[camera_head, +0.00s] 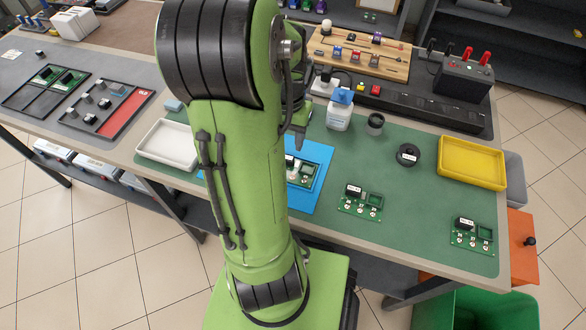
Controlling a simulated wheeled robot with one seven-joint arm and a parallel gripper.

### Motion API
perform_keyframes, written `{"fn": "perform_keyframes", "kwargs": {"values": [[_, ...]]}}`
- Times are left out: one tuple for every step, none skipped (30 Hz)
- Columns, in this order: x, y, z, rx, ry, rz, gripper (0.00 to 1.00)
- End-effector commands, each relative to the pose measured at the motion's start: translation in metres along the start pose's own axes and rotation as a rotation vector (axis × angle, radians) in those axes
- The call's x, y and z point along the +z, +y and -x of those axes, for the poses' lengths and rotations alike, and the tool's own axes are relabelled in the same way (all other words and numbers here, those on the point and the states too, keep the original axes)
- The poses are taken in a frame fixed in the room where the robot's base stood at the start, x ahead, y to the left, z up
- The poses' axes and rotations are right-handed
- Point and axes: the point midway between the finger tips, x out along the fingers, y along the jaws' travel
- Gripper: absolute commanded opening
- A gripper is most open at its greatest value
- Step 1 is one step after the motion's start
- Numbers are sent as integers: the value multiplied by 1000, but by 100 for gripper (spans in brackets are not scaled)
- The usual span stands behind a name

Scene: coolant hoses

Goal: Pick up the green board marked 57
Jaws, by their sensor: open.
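Several green boards are in view, and their white labels are too small to read, so I cannot tell which is marked 57. One green board (361,201) lies on the green mat right of my arm. Another green board (473,236) lies near the mat's front right corner. A third green board (303,174) lies on a blue mat (320,154), partly hidden by my arm. My gripper (300,140) shows only in part behind my arm, above the blue mat's back edge. It is open, with no board seen in it.
A white tray (168,159) stands left of my arm and a yellow tray (499,180) at the right. The mat between the two right boards is clear.

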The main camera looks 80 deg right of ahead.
Motion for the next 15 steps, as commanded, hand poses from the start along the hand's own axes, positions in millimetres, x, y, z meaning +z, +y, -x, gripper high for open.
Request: {"fn": "perform_keyframes", "kwargs": {"values": [[1,0,-9,0,-2,0,49],[2,0,-15,0,-3,0,49],[4,1,-24,0,-2,0,49],[5,1,-30,0,-3,1,49],[6,1,-36,0,-3,1,49],[5,1,-43,0,-3,0,49],[5,1,-46,0,-4,0,49],[5,1,-49,-1,-3,0,49],[5,1,-51,-2,-2,0,49],[5,1,-52,-2,-1,1,49],[5,1,-52,-2,-1,1,49],[5,1,-51,-3,-1,1,49],[5,1,-50,-3,-1,1,49],[5,1,-50,-3,-1,1,49],[5,1,-50,-3,-1,1,49]]}}
